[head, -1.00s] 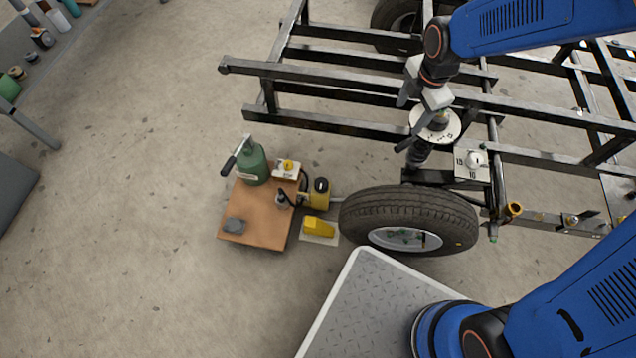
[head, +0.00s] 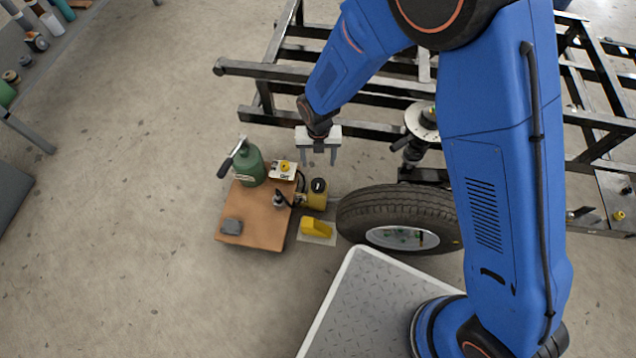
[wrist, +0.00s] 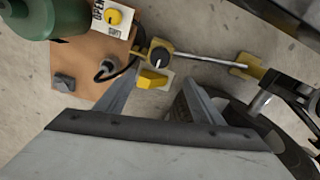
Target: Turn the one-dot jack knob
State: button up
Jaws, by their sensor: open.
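The yellow jack (head: 314,201) stands at the right edge of a brown board (head: 252,222), left of the tire. Its black round knob (head: 319,185) is on top and also shows in the wrist view (wrist: 160,54); the dot marks are too small to read. A jack rod (wrist: 210,61) runs from it to the right in the wrist view. My gripper (head: 320,158) is open and empty, pointing down, above and apart from the jack. In the wrist view its fingers (wrist: 158,95) spread below the knob in the picture, not touching it.
A green bottle (head: 249,168), a yellow knob (head: 285,166) on a white plate and a grey block (head: 232,226) are on or beside the board. A yellow wedge (head: 316,228) lies by the tire (head: 400,212). The black frame (head: 265,70) is behind.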

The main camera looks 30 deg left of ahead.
aim_at(318, 183)
notch_tip(318, 183, down, 17)
jog(key=shift+f, duration=0.1)
dwell(0.6)
jog(key=c, duration=1.1)
